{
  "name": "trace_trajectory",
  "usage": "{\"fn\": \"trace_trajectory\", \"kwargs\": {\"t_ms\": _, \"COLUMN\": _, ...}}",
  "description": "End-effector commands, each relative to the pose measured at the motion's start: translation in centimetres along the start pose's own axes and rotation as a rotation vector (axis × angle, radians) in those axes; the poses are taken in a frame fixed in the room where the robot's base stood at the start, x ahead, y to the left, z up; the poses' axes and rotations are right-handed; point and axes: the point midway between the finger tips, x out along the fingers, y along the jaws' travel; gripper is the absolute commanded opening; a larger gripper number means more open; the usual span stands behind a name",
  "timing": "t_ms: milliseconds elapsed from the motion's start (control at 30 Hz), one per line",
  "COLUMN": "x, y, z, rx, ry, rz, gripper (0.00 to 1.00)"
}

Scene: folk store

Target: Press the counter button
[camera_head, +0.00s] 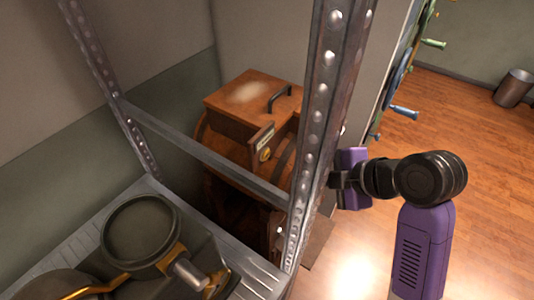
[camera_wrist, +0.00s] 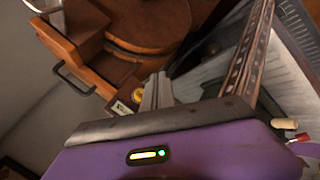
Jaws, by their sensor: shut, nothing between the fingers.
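The counter button looks like a small round brass button (camera_head: 265,154) on the front of a brown wooden cabinet (camera_head: 240,97), just below a small label plate (camera_head: 263,137). In the wrist view the yellow button (camera_wrist: 138,95) shows just left of my fingertips, beside the label plate (camera_wrist: 121,108). My gripper (camera_head: 334,180) is at the right side of the riveted metal post, apart from the button in the head view. In the wrist view my gripper (camera_wrist: 158,88) has its grey fingers together, with nothing between them. I cannot tell the exact gap to the button.
A riveted metal post (camera_head: 322,110) and a crossbar (camera_head: 205,155) of a rack stand in front of the cabinet. A dark handle (camera_head: 279,97) sticks out of the cabinet. Metal equipment (camera_head: 140,235) lies on the rack shelf. Open wooden floor (camera_head: 455,125) is at the right, with a bin (camera_head: 513,88).

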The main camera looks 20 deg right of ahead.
Motion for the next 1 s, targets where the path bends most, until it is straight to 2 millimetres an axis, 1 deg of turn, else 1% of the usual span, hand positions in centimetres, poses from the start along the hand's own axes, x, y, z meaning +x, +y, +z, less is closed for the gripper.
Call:
{"fn": "trace_trajectory", "kwargs": {"t_ms": 167, "x": 0.2, "y": 0.2, "z": -0.1, "rx": 0.001, "ry": 0.001, "rz": 0.001, "gripper": 0.00}}
{"fn": "trace_trajectory", "kwargs": {"t_ms": 267, "x": 0.7, "y": 0.5, "z": -0.5, "rx": 0.000, "ry": 0.001, "rz": 0.001, "gripper": 0.00}}
{"fn": "trace_trajectory", "kwargs": {"t_ms": 633, "x": 4.1, "y": 2.9, "z": -2.9, "rx": -0.001, "ry": 0.001, "rz": 0.001, "gripper": 0.00}}
{"fn": "trace_trajectory", "kwargs": {"t_ms": 800, "x": 5.2, "y": 3.9, "z": -3.9, "rx": 0.001, "ry": 0.001, "rz": 0.000, "gripper": 0.00}}
{"fn": "trace_trajectory", "kwargs": {"t_ms": 1000, "x": 6.0, "y": 4.4, "z": -4.3, "rx": 0.002, "ry": -0.001, "rz": 0.001, "gripper": 0.00}}
